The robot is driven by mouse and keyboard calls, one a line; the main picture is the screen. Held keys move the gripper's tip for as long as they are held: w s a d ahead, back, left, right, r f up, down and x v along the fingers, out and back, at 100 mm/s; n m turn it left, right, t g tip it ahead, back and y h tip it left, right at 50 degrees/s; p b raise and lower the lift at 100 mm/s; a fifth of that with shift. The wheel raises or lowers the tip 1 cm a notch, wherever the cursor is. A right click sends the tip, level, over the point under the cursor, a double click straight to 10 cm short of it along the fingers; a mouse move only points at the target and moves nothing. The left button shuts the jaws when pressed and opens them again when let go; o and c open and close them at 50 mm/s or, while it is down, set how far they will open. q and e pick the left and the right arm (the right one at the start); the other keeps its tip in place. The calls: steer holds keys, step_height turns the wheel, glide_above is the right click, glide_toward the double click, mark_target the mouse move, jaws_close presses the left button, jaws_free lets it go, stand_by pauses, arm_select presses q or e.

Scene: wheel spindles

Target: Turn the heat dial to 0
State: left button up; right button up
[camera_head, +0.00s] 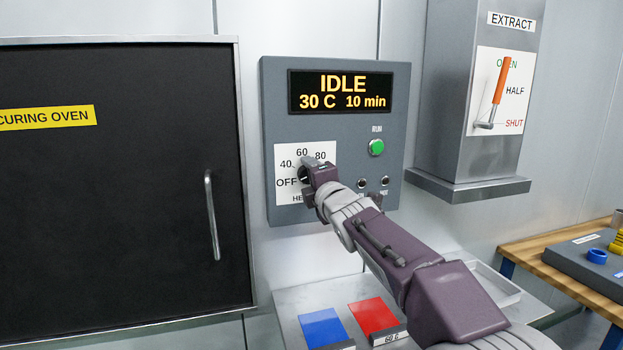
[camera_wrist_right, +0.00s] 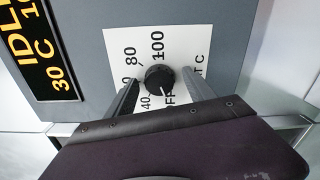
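The heat dial (camera_wrist_right: 159,77) is a round black knob on a white plate marked OFF, 40, 60, 80 and 100; I see no 0 mark. Its small white line points roughly toward OFF in the right wrist view. In the head view my right gripper (camera_head: 308,182) is at the plate and hides most of the dial. In the right wrist view the two fingers of my right gripper (camera_wrist_right: 162,86) stand apart on either side of the dial, with narrow gaps showing. My left gripper is in neither view.
The grey control panel (camera_head: 390,130) has a display (camera_head: 340,92) reading IDLE, 30 C, 10 min, and a green RUN button (camera_head: 376,147). The curing oven (camera_head: 110,200) is at left. The extract box (camera_head: 455,120) juts out at right, its orange lever (camera_head: 501,82) near OPEN.

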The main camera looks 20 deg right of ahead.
steer(key=shift+s, duration=0.1)
steer(key=s, duration=0.9)
steer(key=shift+d, duration=0.15)
steer(key=shift+w, duration=0.1)
